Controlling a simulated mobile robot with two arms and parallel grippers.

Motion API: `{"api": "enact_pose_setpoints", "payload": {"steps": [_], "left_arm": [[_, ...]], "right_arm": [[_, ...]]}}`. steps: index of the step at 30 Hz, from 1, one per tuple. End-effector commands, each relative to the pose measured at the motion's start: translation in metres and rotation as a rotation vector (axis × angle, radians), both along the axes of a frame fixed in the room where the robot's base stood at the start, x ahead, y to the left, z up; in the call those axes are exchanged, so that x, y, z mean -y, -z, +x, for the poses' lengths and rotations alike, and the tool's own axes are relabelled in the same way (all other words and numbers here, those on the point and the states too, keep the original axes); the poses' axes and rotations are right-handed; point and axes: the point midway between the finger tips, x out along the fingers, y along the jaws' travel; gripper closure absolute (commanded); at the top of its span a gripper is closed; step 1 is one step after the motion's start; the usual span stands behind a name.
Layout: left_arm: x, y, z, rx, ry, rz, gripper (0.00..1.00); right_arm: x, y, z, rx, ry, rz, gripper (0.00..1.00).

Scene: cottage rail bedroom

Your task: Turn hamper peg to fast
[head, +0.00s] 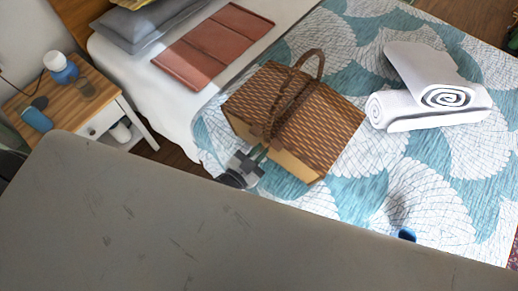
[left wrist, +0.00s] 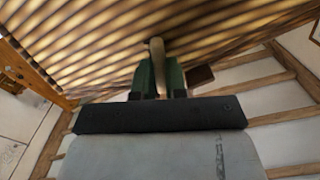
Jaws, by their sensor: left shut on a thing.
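The wicker hamper (head: 330,112) stands on the bed, with a woven brown lid, an arched handle and a paler front side. My left gripper (head: 259,154) is at its front left side, near the lid's edge. In the left wrist view, the green fingertips of my left gripper (left wrist: 160,75) are shut on a small light wooden peg (left wrist: 157,50) against the woven side. The lower part of the peg is hidden between the fingers. Its exact angle is hard to tell. My right gripper is not in view.
A rolled white towel (head: 425,88) lies right of the hamper on the patterned bedspread (head: 350,205). A small blue object (head: 407,234) lies nearer. A folded terracotta cloth (head: 212,45) and grey pillow (head: 140,28) are behind. A bedside table (head: 85,108) with small items stands left.

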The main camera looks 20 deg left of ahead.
Motion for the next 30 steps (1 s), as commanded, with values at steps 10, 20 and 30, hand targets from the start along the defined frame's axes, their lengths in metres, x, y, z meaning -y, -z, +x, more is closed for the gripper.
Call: {"api": "enact_pose_setpoints", "payload": {"steps": [10, 20, 30], "left_arm": [[0.0000, 0.0007, -0.0004, -0.081, 0.000, -0.217, 1.00], [-0.0001, 0.0011, -0.0005, -0.112, 0.000, -0.303, 1.00], [0.0000, 0.0012, -0.0006, -0.116, 0.000, -0.312, 1.00]], "right_arm": [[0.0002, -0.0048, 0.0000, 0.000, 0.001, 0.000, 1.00], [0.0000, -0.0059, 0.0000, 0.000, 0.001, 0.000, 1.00], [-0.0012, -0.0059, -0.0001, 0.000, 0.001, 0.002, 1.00]]}}
